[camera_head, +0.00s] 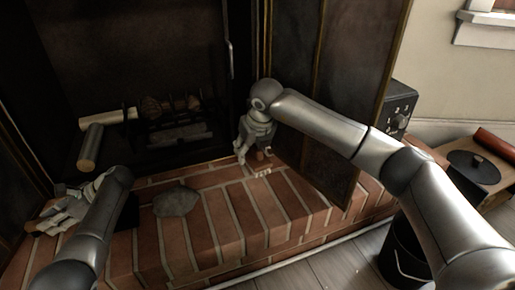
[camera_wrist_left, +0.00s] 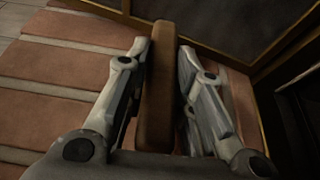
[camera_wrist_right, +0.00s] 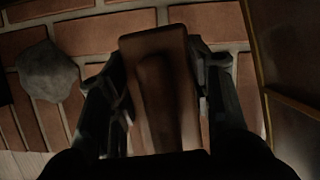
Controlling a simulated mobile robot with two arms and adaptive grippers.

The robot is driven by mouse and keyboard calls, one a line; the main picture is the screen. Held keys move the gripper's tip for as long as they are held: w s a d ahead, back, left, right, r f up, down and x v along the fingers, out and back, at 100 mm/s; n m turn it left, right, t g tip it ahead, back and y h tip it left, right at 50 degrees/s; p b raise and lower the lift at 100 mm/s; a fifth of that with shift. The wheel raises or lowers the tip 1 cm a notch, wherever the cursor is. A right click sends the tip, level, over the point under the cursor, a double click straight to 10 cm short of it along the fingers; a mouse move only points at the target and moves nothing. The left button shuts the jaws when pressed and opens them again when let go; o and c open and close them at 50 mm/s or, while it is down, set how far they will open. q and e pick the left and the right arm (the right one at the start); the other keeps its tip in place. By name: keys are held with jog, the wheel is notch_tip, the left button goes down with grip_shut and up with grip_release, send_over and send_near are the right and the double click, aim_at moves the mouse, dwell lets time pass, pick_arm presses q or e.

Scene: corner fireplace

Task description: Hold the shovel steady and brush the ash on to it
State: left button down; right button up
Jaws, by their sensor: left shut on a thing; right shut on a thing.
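My left gripper (camera_head: 52,222) is low over the left end of the brick hearth, shut on the brown shovel handle (camera_wrist_left: 160,90). A dark piece, seemingly the shovel's pan (camera_head: 126,214), shows beside my left forearm; most of it is hidden. The grey ash (camera_head: 177,200) lies in a rounded heap on the bricks, right of that dark piece and apart from it. It also shows in the right wrist view (camera_wrist_right: 48,72). My right gripper (camera_head: 255,160) is right of the ash, near the open door, shut on the brown brush (camera_wrist_right: 157,85). The bristles cannot be made out.
The brick hearth (camera_head: 245,218) is clear right of the ash. A fireplace door (camera_head: 335,90) stands open close to my right gripper. Logs (camera_head: 90,148) and a grate (camera_head: 180,130) are in the firebox behind. A black bucket (camera_head: 405,258) stands on the floor at right.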

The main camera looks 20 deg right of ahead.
jog(key=n, duration=0.2)
send_near(180, 192)
jog(key=w+d+r, duration=0.1)
jog(key=w+d, duration=0.2)
jog(key=d, duration=0.3)
jog(key=shift+y, duration=0.4)
jog(key=shift+a+f, duration=0.15)
jog(key=shift+f, duration=1.25)
jog(key=shift+a+f, duration=0.15)
jog(key=shift+f, duration=1.25)
jog(key=shift+f, duration=0.6)
jog(key=shift+a, duration=0.1)
jog(key=shift+s+a+f, duration=0.1)
jog(key=shift+a, duration=1.15)
jog(key=shift+a, duration=0.2)
jog(key=shift+s+a, duration=0.15)
jog(key=shift+a, duration=1)
jog(key=shift+a, duration=0.15)
